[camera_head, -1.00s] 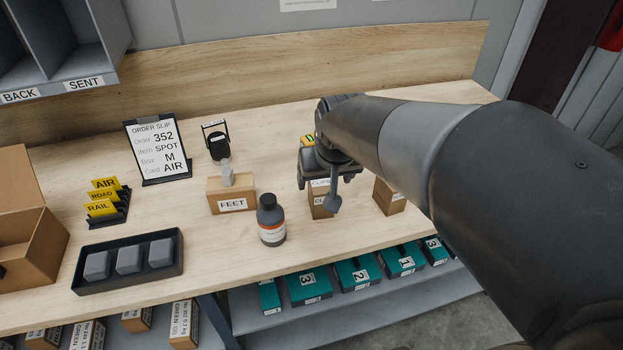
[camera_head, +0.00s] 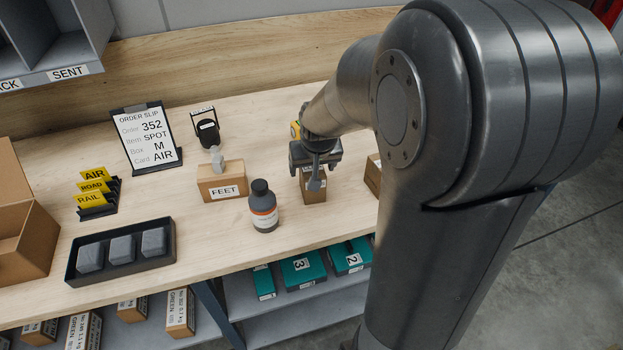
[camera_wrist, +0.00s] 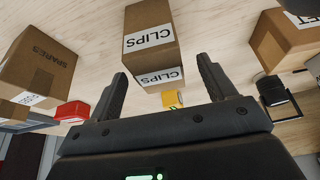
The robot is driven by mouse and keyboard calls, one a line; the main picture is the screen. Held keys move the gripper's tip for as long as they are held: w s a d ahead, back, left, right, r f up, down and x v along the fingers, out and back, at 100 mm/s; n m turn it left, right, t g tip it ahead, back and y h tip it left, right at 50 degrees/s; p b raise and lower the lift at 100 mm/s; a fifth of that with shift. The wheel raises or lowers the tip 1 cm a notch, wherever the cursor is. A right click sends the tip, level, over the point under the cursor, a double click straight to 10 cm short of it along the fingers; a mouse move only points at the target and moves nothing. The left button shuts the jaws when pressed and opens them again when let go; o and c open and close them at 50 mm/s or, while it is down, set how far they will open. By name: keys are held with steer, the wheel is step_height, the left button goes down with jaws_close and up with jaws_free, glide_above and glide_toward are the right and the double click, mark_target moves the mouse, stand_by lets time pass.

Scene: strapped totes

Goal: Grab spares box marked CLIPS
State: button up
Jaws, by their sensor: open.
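The CLIPS box (camera_wrist: 150,42) is a brown carton with white CLIPS labels on two faces. In the wrist view it stands upside down in the picture, ahead of and between my fingers. My gripper (camera_wrist: 162,68) is open, with one finger to each side and clear wood showing beside the box. In the head view the CLIPS box (camera_head: 312,192) stands on the bench, its upper part hidden by my gripper (camera_head: 316,168). I cannot tell how deep the fingers reach along it.
A SPARES box (camera_wrist: 40,65) stands to one side; the FEET box (camera_head: 222,182) and a dark bottle (camera_head: 263,208) stand to the other. A yellow item (camera_wrist: 172,99) and a red item (camera_wrist: 72,111) show beyond. A black tray (camera_head: 121,252) lies at the front left.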

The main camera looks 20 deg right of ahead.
steer(key=shift+x, duration=2.45)
steer(key=shift+w+d, duration=0.1)
steer(key=shift+d, duration=0.05)
steer(key=shift+c, duration=0.5)
steer(key=c, duration=1.1)
